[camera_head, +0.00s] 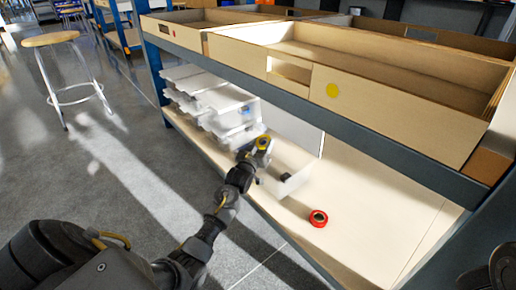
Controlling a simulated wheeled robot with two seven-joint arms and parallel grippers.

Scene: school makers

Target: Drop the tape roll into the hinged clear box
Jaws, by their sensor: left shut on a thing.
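A yellow ring-shaped roll (263,142), seemingly a tape roll, is in my left gripper (257,148). The gripper is shut on it and holds it at the left side of the hinged clear box (296,184). The box stands on the lower shelf, with its clear lid (300,128) raised at the back. My left forearm and gripper hide part of the box's left side. A red tape roll (318,218) lies on the shelf in front of the box, to its right. My right gripper's fingers do not show; only dark arm parts are at the bottom right.
Stacked clear bins (212,104) stand left of the box on the lower shelf (375,215). Above, the blue-grey shelf edge (300,98) and wooden trays (385,110) overhang. The shelf right of the red roll is clear. A stool (52,40) stands far left.

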